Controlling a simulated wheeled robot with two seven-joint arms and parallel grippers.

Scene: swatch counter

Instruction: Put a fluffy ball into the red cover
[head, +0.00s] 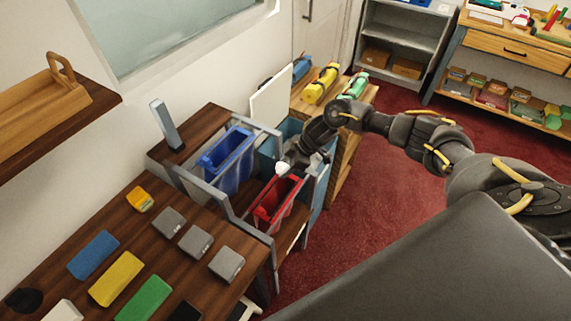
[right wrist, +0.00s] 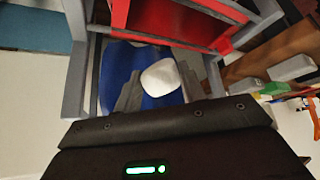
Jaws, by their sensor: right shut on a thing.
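A white fluffy ball (head: 282,168) is held at the tip of my right gripper (head: 287,164), above the back edge of the red cover (head: 268,208). The red cover is an open-topped red bin set in a grey frame. In the right wrist view the ball (right wrist: 160,77) sits between the two grey fingers of my right gripper (right wrist: 160,90). The inside of the red cover is only partly visible. My left gripper is not in view.
A blue bin (head: 226,160) stands beside the red cover in the grey frame (head: 243,228). The wooden counter (head: 190,278) at left carries coloured and grey blocks. A wooden unit behind holds yellow (head: 320,84) and green rolls. Red carpet (head: 385,185) is open at right.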

